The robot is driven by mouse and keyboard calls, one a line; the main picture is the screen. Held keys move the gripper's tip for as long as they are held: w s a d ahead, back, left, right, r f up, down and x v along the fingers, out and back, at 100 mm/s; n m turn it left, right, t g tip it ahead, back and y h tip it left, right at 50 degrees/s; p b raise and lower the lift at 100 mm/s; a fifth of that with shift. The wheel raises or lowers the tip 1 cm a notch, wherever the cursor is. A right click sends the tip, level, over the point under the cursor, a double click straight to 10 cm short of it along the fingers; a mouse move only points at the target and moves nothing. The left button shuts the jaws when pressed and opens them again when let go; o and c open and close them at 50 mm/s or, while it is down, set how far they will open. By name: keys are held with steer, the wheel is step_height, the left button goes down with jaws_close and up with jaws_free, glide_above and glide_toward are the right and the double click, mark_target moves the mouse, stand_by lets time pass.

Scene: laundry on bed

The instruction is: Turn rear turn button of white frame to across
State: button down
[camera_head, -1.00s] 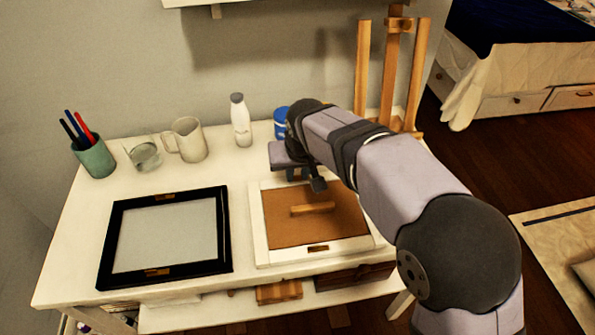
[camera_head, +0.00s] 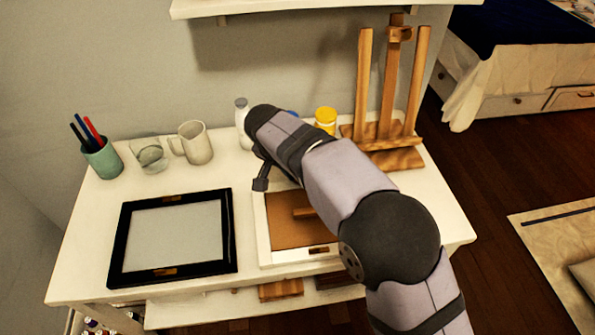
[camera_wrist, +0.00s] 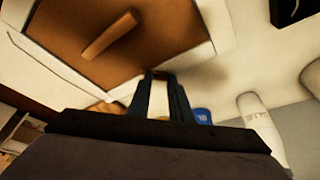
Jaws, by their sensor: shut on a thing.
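The white frame (camera_head: 263,240) lies on the white table with its brown back panel (camera_head: 285,228) up and a wooden bar (camera_head: 303,213) across the panel's middle. Its front turn button (camera_head: 319,250) is a small brown bar at the near edge. In the head view my arm covers the frame's rear edge, the rear turn button and my fingertips. In the wrist view my gripper (camera_wrist: 160,78) is at the rear edge of the white frame (camera_wrist: 219,22), its fingers close together. It is shut on the rear turn button, which the fingers hide; its angle cannot be told.
A black frame (camera_head: 127,243) lies left of the white frame. A green pen cup (camera_head: 103,160), a glass (camera_head: 150,155), a white mug (camera_head: 196,143), a white bottle (camera_head: 242,120) and a yellow jar (camera_head: 326,118) stand behind. A wooden easel (camera_head: 388,90) stands at back right.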

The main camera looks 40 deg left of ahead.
steer(key=m+p, duration=0.1)
steer(key=m+h+p, duration=0.1)
steer(key=m+p, duration=0.1)
steer(key=m+h+p, duration=0.1)
steer(key=m+p, duration=0.1)
steer(key=shift+a+r, duration=0.25)
steer(key=shift+a, duration=0.1)
steer(key=m+g+p, duration=0.1)
steer(key=m+p, duration=0.1)
steer(key=shift+w+f+m+h+p, duration=0.1)
steer(key=shift+f+m+h+p, duration=0.05)
steer(key=shift+m+h+p, duration=0.25)
steer(key=shift+a+f, duration=0.1)
steer(key=c, duration=1.6)
jaws_free()
steer(key=p+v, duration=0.1)
steer(key=v, duration=0.4)
steer(key=shift+a+r, duration=0.1)
steer(key=shift+r, duration=0.2)
steer(key=shift+p+v, duration=0.75)
steer(key=shift+v, duration=0.1)
